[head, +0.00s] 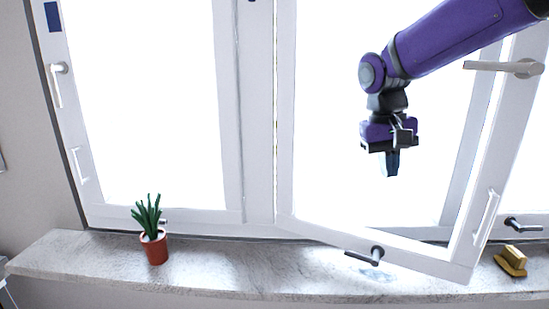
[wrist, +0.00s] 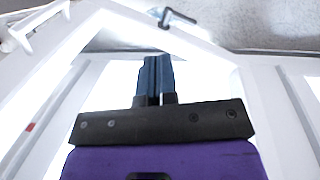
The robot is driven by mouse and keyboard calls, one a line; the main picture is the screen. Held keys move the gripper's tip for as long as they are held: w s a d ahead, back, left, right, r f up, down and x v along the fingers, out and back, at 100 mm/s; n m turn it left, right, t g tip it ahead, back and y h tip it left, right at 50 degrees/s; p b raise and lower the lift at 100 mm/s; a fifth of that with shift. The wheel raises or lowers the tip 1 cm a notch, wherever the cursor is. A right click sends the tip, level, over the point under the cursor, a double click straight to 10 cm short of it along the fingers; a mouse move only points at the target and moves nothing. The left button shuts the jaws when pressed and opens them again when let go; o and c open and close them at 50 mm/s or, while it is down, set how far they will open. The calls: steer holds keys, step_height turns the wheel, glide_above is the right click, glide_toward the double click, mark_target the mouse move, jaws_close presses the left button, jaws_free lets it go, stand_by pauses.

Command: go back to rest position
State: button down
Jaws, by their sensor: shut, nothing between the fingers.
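My gripper (head: 391,163) hangs from the purple arm in front of the right window pane in the head view, pointing down, well above the sill. Its dark fingers are shut with nothing between them. The gripper also shows in the wrist view (wrist: 155,75), with its two fingers side by side. The right window sash (head: 380,246) stands ajar, swung inward, with a handle (head: 499,67) on its right side. In the wrist view, white frame parts surround the gripper and touch nothing that I can make out.
A potted plant (head: 156,248) stands on the stone sill (head: 230,274) at the left. A yellow-brown brush-like object (head: 511,262) lies at the right end. A dark handle (head: 374,256) is at the sash's lower edge. The left window (head: 150,110) appears closed.

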steer(key=s+d+t+y, duration=0.1)
steer(key=s+d+t, duration=0.2)
steer(key=s, duration=0.7)
steer(key=s+d+t+y, duration=0.1)
steer(key=s+d, duration=0.4)
steer(key=s, duration=0.5)
steer(key=shift+s+r+t, duration=0.4)
steer(key=shift+t, duration=0.5)
